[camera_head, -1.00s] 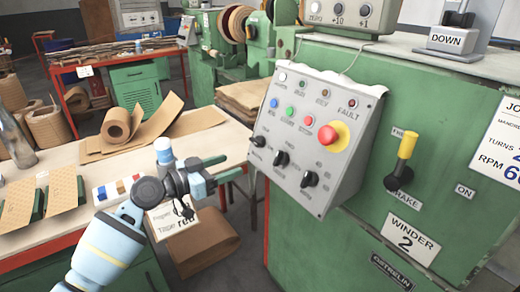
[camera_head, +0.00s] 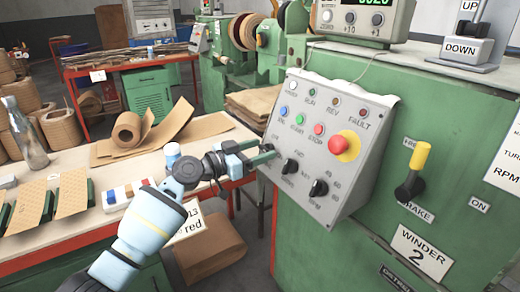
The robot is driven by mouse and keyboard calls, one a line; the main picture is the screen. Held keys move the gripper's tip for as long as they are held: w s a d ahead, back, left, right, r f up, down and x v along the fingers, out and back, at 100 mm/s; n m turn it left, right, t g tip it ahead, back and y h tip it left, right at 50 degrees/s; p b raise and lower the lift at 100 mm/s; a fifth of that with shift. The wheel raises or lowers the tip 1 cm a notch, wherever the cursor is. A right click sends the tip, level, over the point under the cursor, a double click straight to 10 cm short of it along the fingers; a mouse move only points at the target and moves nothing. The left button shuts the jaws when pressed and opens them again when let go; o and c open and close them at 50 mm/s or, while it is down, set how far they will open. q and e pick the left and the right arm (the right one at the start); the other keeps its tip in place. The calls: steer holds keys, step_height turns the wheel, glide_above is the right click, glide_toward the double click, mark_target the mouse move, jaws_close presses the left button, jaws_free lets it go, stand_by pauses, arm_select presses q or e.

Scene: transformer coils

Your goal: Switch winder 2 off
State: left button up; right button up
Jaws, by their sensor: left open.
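Winder 2 is a green machine marked by a "WINDER 2" label (camera_head: 422,252). Its grey sloped control panel (camera_head: 322,190) carries small lamps, blue, green and red buttons, a red emergency button (camera_head: 343,146) on a yellow base and a row of black rotary knobs. The middle knob (camera_head: 290,166) and the right knob (camera_head: 318,188) show clearly. My left gripper (camera_head: 262,151) is open at the panel's left edge, with its green fingers over the leftmost knob. That knob is mostly hidden, and I cannot tell whether the fingers touch it. My right gripper is not in view.
A yellow-handled brake lever (camera_head: 412,172) stands to the right of the panel. A counter box (camera_head: 362,18) sits on top of the machine. A workbench (camera_head: 85,168) at left holds paper rolls, a bottle (camera_head: 25,135) and small parts.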

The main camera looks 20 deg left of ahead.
arm_select(q)
steer(key=shift+w+d, duration=0.25)
steer(key=shift+w, duration=0.05)
